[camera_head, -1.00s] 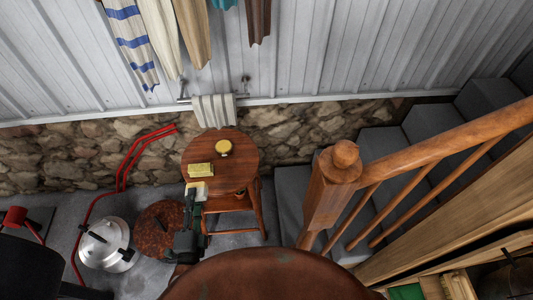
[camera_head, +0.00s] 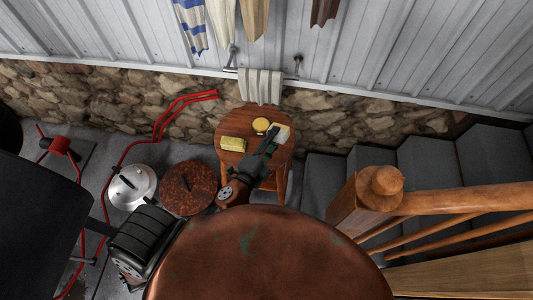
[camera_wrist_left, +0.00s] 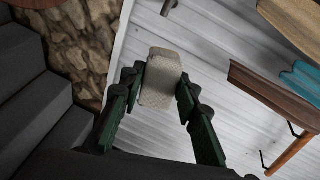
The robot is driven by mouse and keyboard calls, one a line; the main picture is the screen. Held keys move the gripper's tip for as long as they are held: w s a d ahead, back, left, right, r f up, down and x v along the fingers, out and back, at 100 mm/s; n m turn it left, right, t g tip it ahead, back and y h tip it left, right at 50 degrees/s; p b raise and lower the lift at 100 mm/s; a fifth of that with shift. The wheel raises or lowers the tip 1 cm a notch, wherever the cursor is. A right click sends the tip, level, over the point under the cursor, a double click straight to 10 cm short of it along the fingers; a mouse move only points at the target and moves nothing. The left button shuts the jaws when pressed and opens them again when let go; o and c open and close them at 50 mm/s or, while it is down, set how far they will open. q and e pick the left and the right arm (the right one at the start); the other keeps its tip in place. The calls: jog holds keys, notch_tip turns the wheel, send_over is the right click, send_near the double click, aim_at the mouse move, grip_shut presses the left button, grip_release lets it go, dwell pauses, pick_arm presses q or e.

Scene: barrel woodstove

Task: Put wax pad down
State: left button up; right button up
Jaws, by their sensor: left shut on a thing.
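My left gripper (camera_head: 270,142) is over the right part of a round wooden stool (camera_head: 230,116). It is shut on a pale cream pad (camera_head: 281,131), which I take to be the wax pad. In the left wrist view the pad (camera_wrist_left: 160,80) sits between both fingers (camera_wrist_left: 158,92). The pad is near the stool's far right edge in the head view. I cannot tell whether it touches the stool top. My right gripper is not in view.
A yellow block (camera_head: 233,144) and a round yellow tin (camera_head: 261,125) are on the stool, left of the pad. A striped towel (camera_head: 261,87) hangs behind it. A wooden newel post (camera_head: 365,200) stands to the right. A silver lidded pot (camera_head: 131,187) is left.

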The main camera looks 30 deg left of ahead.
aim_at(288, 128)
pick_arm(q)
jog(key=w+d, duration=0.1)
jog(key=w+d+g, duration=0.1)
jog(key=w, duration=0.1)
jog(key=w+d+r+m+g+h, duration=0.1)
jog(key=shift+w+p, duration=0.25)
jog(key=shift+p, duration=0.15)
jog(key=w+d+f+m+g+h+p, duration=0.1)
jog(key=d+f+m+g+h+p, duration=0.1)
jog(key=d+f+m+g, duration=0.65)
jog(key=s+a+f+m+g+y+p, duration=0.1)
jog(key=s+a+f+m+g+y, duration=0.1)
jog(key=s+a+m+g, duration=0.4)
jog(key=s+a+m+y, duration=0.1)
jog(key=s+a, duration=0.4)
jog(key=shift+a+f+p, duration=0.15)
jog(key=shift+a+p, duration=0.05)
jog(key=shift+p, duration=0.1)
